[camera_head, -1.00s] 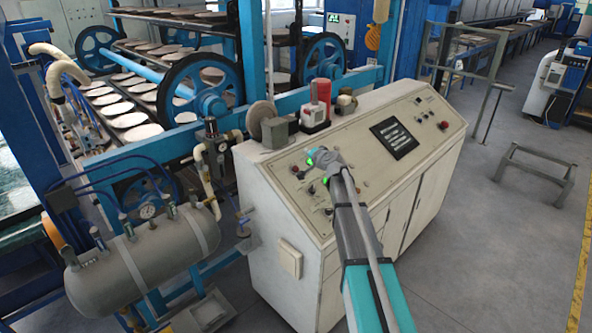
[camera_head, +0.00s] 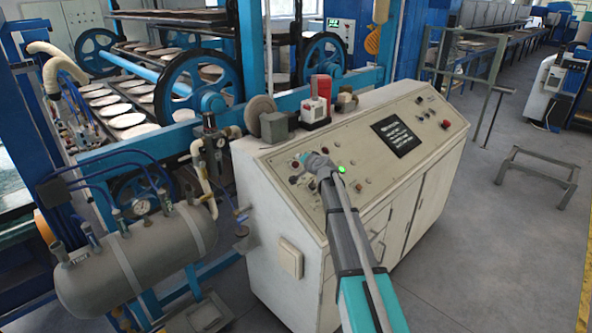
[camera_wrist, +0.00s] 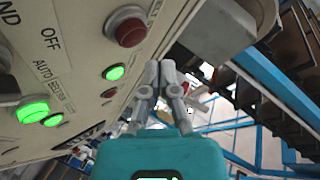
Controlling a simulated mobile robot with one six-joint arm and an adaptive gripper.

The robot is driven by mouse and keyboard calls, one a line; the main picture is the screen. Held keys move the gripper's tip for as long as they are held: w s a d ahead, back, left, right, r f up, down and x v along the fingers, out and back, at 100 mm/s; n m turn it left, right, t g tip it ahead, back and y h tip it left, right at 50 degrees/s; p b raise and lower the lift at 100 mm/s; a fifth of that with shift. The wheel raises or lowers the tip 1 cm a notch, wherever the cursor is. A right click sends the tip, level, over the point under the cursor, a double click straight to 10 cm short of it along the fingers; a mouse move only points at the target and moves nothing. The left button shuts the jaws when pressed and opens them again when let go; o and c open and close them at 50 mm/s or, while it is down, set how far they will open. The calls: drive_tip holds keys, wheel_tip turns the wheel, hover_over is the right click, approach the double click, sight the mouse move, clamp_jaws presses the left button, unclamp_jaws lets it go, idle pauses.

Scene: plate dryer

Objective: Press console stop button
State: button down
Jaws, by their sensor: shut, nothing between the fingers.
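The console (camera_head: 420,165) is a cream cabinet with a sloped control panel. A red button (camera_head: 445,124) is at the panel's right end. In the wrist view a dark red round button (camera_wrist: 130,32) in a pale collar sits above and left of my fingertips, with lit green buttons (camera_wrist: 113,72) lower down. Lettering includes "OFF" and "AUTO"; I cannot read a stop label. My gripper (camera_wrist: 160,70) is shut and empty, its fingertips close to the panel; contact cannot be told. In the head view my arm end covers the panel's left part, beside a lit green button (camera_head: 342,168).
A red-and-white device (camera_head: 315,103) and a grey disc (camera_head: 260,112) stand on the console's back edge. A grey tank (camera_head: 135,265) with hoses is at left. A low metal frame (camera_head: 538,175) stands on the floor at right. Open floor lies right of the console.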

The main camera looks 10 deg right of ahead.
sight(295, 161)
drive_tip(key=shift+w+a+f+b, duration=0.2)
drive_tip(key=shift+w+f+b, duration=0.15)
drive_tip(key=shift+f, duration=0.25)
drive_tip(key=shift+w+a+f+b, duration=0.15)
drive_tip(key=shift+f+b, duration=0.2)
drive_tip(key=shift+w+a+f+b, duration=0.1)
drive_tip(key=shift+f+b, duration=0.25)
idle(2.4)
drive_tip(key=shift+r, duration=0.15)
drive_tip(key=shift+s+d+r+p, duration=0.25)
drive_tip(key=shift+s+r+p, duration=0.1)
drive_tip(key=shift+r+p, duration=0.35)
idle(0.4)
drive_tip(key=r+p, duration=0.1)
drive_tip(key=s+d+r+p, duration=0.1)
drive_tip(key=p, duration=0.1)
drive_tip(key=s+r+p, duration=0.1)
drive_tip(key=r, duration=0.1)
drive_tip(key=shift+d+r, duration=0.1)
drive_tip(key=shift+d, duration=0.15)
idle(0.8)
